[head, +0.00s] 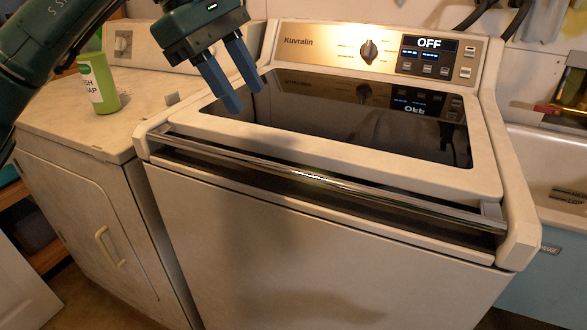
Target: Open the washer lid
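The washer (300,240) stands in the middle of the head view, white, with a gold control panel (380,48) at its back that reads OFF. Its lid (340,126) has a dark glass window with a white frame and is shut. A long metal handle bar (315,178) runs along the lid's front edge. My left gripper (245,95) hangs above the left part of the lid, its two blue fingers pointing down with a narrow gap between them. Nothing shows between the fingers. The gripper is behind and above the handle bar. My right gripper is not seen.
A white dryer (85,215) stands against the left side, with a green soap bottle (98,84) on its top. A sink (550,170) with a blue-grey cabinet is at the right. A tap (567,95) and dark hoses are on the back wall.

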